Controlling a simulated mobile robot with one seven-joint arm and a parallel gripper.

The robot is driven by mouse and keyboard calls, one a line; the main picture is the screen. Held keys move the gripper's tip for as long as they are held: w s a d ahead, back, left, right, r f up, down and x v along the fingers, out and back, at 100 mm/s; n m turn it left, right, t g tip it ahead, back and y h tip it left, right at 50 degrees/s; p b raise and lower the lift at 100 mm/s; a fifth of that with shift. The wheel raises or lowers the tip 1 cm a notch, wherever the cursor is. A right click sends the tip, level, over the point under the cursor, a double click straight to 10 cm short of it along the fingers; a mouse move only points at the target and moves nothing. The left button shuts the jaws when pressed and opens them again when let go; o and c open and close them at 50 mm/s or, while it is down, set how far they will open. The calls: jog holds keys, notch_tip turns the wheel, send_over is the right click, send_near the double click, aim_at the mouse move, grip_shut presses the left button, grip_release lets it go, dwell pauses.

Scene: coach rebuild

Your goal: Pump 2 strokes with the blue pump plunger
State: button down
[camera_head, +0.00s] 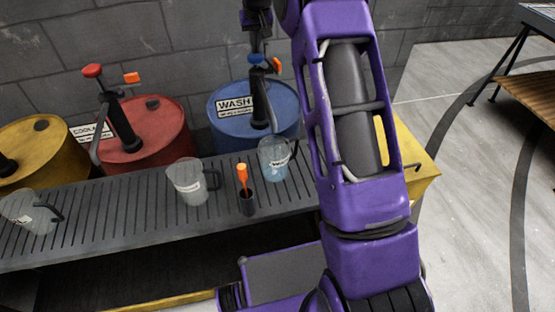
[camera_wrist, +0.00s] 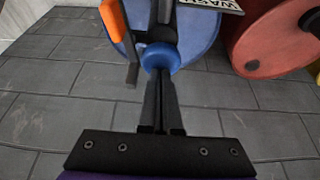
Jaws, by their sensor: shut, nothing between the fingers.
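The blue pump plunger knob (camera_head: 256,59) tops the dark pump on the blue drum (camera_head: 225,128) labelled WASH. My gripper (camera_head: 257,46) points down right above the knob, with its fingers shut and empty. In the wrist view, the fingertips (camera_wrist: 160,88) lie over the near edge of the blue knob (camera_wrist: 161,58). I cannot tell whether they touch it. An orange lever (camera_head: 277,66) sits beside the pump head. A clear jug (camera_head: 273,160) stands on the grating below the pump's spout and looks bluish inside.
A red COOLANT drum (camera_head: 160,140) with a red-knobbed pump and a yellow drum (camera_head: 38,140) stand left. Two more jugs (camera_head: 190,184) (camera_head: 30,212) and a dark cup (camera_head: 247,203) with an orange-handled tool stand on the slatted shelf (camera_head: 130,222). A grey block wall (camera_head: 180,40) stands behind.

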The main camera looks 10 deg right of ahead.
jog(key=shift+s+f, duration=0.1)
jog(key=shift+f, duration=0.6)
jog(key=shift+f+b, duration=0.25)
jog(key=shift+b, duration=0.05)
jog(key=shift+r+p, duration=2.65)
jog(key=shift+r, duration=1)
jog(key=shift+f, duration=0.2)
jog(key=shift+f+b, duration=1.85)
jog(key=shift+f, duration=1.6)
